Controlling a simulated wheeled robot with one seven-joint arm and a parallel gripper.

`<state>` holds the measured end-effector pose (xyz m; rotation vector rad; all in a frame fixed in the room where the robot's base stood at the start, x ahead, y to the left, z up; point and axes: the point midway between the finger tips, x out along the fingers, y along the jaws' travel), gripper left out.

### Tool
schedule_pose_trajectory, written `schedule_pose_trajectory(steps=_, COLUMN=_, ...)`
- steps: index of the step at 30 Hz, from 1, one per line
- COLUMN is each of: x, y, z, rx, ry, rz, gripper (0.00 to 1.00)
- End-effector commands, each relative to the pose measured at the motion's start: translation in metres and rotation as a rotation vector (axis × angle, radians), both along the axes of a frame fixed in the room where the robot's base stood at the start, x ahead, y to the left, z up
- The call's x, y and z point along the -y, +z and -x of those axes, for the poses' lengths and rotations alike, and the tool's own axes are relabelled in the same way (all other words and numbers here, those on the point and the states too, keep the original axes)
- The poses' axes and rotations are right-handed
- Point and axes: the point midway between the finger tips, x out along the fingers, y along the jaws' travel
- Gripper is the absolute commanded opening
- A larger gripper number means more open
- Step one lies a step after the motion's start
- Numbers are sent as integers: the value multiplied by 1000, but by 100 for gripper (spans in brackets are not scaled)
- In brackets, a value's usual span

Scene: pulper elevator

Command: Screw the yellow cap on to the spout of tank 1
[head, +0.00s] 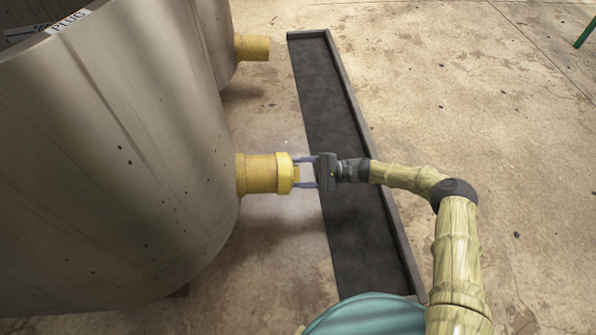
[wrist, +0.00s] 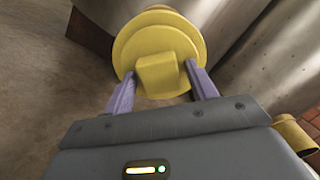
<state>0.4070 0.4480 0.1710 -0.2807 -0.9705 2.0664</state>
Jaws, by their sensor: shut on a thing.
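The yellow cap (head: 285,173) is at the open end of the yellow spout (head: 258,174) of the near metal tank (head: 130,150) in the head view. The cap and spout look in line and touching; I cannot tell whether the thread is engaged. My gripper (head: 298,173) is shut on the cap's square knob. In the wrist view the round cap (wrist: 158,50) faces me, and the purple fingers of my gripper (wrist: 160,80) stand on either side of its knob. The cap hides most of the spout behind it.
A second yellow spout (head: 252,47) sticks out of a tank farther back. A long dark tray (head: 350,220) with a raised rim lies on the floor beneath my gripper. A teal rounded thing (head: 370,315) is at the bottom edge.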

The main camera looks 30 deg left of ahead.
Motion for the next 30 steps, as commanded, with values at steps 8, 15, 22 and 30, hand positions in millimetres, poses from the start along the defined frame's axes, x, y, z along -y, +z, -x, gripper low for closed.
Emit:
schedule_pose_trajectory(steps=8, x=-14, y=5, z=12, rx=-246, ry=56, rz=196, gripper=29)
schedule_pose_trajectory(steps=15, x=-14, y=5, z=12, rx=-448, ry=94, rz=369, gripper=28)
schedule_pose_trajectory(steps=22, x=-14, y=5, z=12, rx=-636, ry=128, rz=534, gripper=28)
schedule_pose_trajectory(steps=30, x=-14, y=5, z=12, rx=-718, ry=143, rz=604, gripper=20)
